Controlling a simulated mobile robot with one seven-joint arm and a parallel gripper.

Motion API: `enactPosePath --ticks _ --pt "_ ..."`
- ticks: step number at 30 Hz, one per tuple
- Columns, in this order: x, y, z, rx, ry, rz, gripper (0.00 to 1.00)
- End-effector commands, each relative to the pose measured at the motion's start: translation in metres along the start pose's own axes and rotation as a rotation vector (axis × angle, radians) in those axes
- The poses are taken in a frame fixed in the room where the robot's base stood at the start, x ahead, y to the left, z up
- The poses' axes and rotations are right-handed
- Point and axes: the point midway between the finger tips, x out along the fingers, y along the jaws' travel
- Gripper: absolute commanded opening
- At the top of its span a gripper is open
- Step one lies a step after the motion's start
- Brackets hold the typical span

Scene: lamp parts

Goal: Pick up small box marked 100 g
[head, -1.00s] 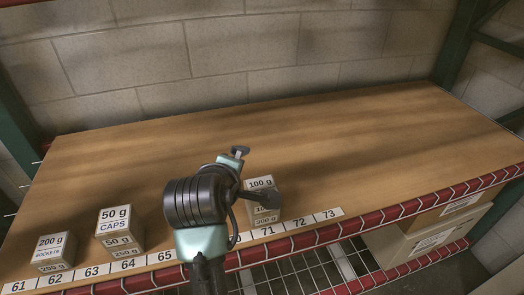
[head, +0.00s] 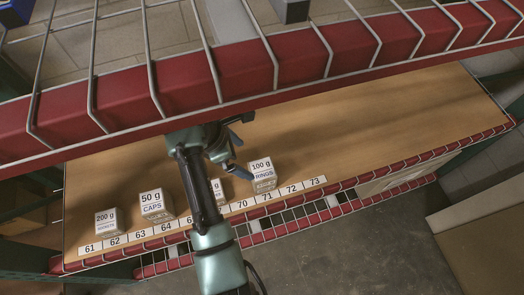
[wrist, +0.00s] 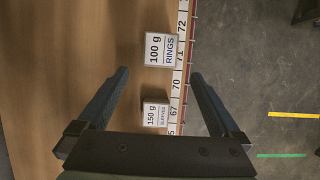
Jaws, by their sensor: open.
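The small box marked 100 g RINGS (head: 263,176) stands on the wooden shelf near its front edge, behind labels 71 and 72. In the wrist view the same box (wrist: 160,50) lies just beyond the fingertips, roughly centred between them. My gripper (head: 237,146) is open and empty, to the left of the 100 g box in the head view. In the wrist view its two fingers (wrist: 160,76) are spread wide, with no contact visible on any box.
A 150 g SLEEVES box (wrist: 155,115) stands between my fingers' bases in the wrist view; my arm partly hides it in the head view. A 50 g CAPS box (head: 156,206) and a 200 g box (head: 106,221) stand left. A red-edged wire shelf (head: 230,75) hangs above.

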Motion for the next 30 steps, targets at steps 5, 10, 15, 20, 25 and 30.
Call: enactPosePath --ticks 5,10,15,20,25,30 --pt "0.009 -0.005 0.000 -0.022 -0.002 -0.026 1.00" --pt "0.042 -0.006 0.000 -0.021 -0.002 -0.026 1.00" --pt "0.068 -0.006 0.000 -0.019 -0.002 -0.023 1.00" --pt "0.077 -0.005 0.000 -0.019 -0.003 -0.021 1.00" --pt "0.096 -0.003 -0.001 -0.019 -0.002 -0.023 1.00" --pt "0.120 -0.003 -0.001 -0.018 -0.002 -0.022 1.00"
